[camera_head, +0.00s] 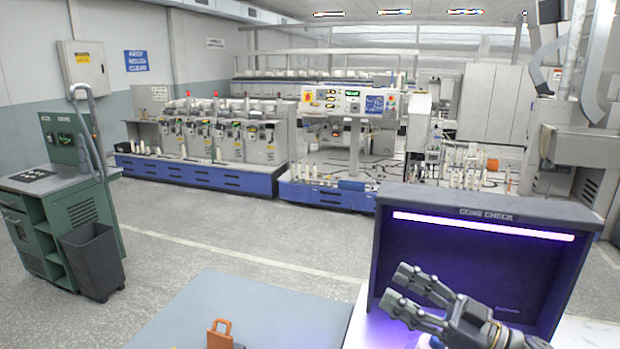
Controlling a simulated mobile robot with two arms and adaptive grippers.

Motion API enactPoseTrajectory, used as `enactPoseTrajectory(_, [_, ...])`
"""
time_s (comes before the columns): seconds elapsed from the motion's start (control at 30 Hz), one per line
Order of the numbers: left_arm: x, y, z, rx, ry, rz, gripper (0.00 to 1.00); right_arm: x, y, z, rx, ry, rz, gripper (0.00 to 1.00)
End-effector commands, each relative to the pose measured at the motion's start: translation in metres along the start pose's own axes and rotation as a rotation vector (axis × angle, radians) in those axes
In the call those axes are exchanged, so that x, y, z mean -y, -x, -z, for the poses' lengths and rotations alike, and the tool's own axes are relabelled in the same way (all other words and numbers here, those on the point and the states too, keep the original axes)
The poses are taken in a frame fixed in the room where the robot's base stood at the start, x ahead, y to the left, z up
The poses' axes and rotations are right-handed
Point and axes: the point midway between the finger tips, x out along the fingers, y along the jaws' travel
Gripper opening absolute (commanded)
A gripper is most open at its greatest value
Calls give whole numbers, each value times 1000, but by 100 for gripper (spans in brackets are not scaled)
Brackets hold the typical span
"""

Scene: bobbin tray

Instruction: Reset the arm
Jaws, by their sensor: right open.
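My right gripper (398,287) shows at the lower right, with its arm coming in from the right edge. Its two fingers are apart and point left, with nothing between them. It is in front of the dark cone check booth (470,262), which has a purple light strip under its top. My left gripper is not in view.
A grey-blue surface (262,308) lies at the bottom, with an orange-brown handle-like piece (219,334) at its front. A green cabinet (62,215) and a dark bin (92,262) stand at the left. Blue-based machines (215,178) line the back. The floor between is clear.

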Motion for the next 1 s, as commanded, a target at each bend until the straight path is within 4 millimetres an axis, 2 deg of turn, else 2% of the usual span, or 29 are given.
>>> enactPoseTrajectory(0.07, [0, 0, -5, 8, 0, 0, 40, 5, -10, -20, 9, -9, -120, 49])
enactPoseTrajectory(0.17, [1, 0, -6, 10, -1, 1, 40, 6, -12, -45, 55, -17, -275, 49])
enactPoseTrajectory(0.27, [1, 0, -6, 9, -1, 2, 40, 10, -5, -71, 134, -33, -424, 49])
enactPoseTrajectory(0.37, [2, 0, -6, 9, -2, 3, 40, 18, 11, -99, 245, -60, -559, 49])
enactPoseTrajectory(0.57, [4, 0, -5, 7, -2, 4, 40, 53, 66, -156, 547, -145, -768, 49])
enactPoseTrajectory(0.7, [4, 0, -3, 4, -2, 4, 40, 98, 117, -190, 804, -231, -847, 49])
enactPoseTrajectory(0.83, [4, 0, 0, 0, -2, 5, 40, 146, 163, -208, 1029, -316, -863, 49])
enactPoseTrajectory(1.0, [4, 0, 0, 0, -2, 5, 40, 200, 207, -216, 1248, -409, -835, 49])
